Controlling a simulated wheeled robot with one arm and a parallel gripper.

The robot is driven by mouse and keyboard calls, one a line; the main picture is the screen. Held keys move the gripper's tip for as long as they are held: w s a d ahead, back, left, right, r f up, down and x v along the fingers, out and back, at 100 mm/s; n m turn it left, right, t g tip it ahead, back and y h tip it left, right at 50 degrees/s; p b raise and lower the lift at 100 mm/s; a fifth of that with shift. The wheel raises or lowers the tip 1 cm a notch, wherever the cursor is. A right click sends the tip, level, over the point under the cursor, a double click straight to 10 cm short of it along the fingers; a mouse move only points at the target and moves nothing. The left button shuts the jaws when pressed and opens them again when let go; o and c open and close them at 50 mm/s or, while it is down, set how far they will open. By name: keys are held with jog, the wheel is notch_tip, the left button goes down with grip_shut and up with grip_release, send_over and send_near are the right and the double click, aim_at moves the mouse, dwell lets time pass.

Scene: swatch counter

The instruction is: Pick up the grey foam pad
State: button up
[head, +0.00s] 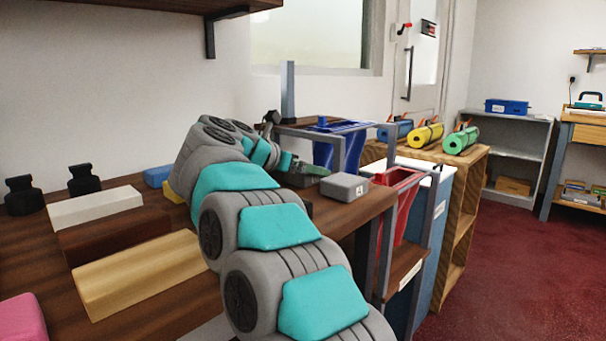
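A small light grey block (345,187) with a dark mark on its front side lies flat near the right end of the wooden counter. It is the clearest match for the grey foam pad, though I cannot tell its material. My arm reaches from the bottom over the counter and bends down toward its back. My gripper (286,164) is at the arm's far end, small in view, left of and behind the grey block and apart from it. A dark grey shape lies by the gripper. The fingers are too small and partly hidden to read.
A pale wood block (140,272), brown block (114,236), white block (95,207) and pink block (22,319) lie on the counter (40,255). Two black weights stand at the back left. Blue and red bins are beyond the right end. Colored rolls sit on a shelf.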

jog(key=shift+c, duration=0.4)
jog(key=c, duration=0.9)
